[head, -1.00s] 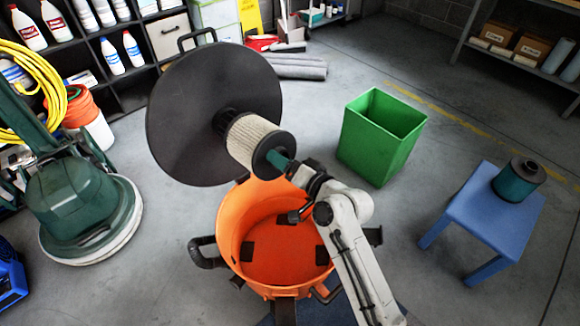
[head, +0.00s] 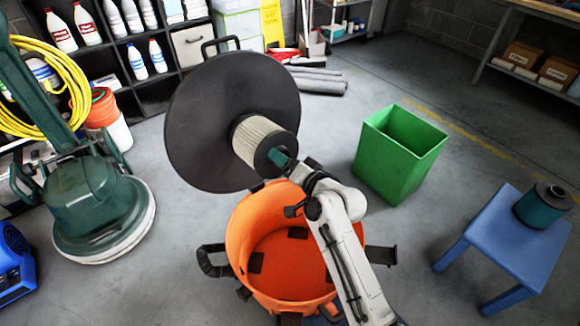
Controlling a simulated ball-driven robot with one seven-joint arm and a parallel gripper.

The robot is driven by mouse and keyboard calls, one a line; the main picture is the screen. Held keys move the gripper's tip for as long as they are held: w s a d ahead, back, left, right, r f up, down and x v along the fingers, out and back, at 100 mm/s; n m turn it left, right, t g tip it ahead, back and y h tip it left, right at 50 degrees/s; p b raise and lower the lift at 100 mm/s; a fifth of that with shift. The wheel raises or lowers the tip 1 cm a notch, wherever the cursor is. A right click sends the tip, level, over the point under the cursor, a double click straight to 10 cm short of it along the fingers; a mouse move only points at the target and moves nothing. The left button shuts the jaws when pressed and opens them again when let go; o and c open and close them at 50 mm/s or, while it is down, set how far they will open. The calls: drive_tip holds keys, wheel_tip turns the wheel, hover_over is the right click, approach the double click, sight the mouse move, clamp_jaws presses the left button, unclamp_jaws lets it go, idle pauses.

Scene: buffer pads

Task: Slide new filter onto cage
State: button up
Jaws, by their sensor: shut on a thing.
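The cream pleated filter (head: 258,138) has a dark end cap and points out from the round black lid (head: 215,110), which stands tilted up above the orange drum (head: 242,235). The filter's far end now sits against or very close to the lid, so the cage is hidden. My gripper (head: 287,160) is at the filter's near end cap, shut on the filter by a teal part there. The exact grip is small and partly hidden by my arm.
A green open bin (head: 400,160) stands right of the drum. A blue stool (head: 500,235) carries a teal cylinder with dark ends (head: 542,207). A green floor machine (head: 95,200) stands at left. Grey floor lies clear between them.

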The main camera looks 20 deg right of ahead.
drive_tip(key=shift+b+x, duration=0.8)
drive_tip(key=shift+x, duration=1.15)
drive_tip(key=shift+w+r, duration=0.1)
drive_tip(key=shift+w, duration=0.05)
drive_tip(key=o, duration=1.8)
drive_tip(key=p+v, duration=0.3)
drive_tip(key=v, duration=1.2)
drive_tip(key=shift+s, duration=0.4)
